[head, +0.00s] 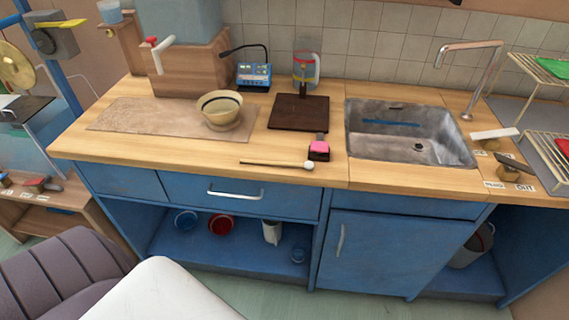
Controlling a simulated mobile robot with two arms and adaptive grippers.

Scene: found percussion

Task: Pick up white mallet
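A mallet with a thin wooden stick (272,163) and a small white head (308,166) lies flat near the front edge of the wooden counter (215,171). Nothing touches or covers the mallet that I can see. Neither of my grippers shows in the head view.
A bowl (220,108) stands on a mat (120,118) behind left. A dark board (299,113), a blue device (254,74) and a clear jug (306,70) are behind. A sink (440,149) lies right. The counter front left of the mallet is clear.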

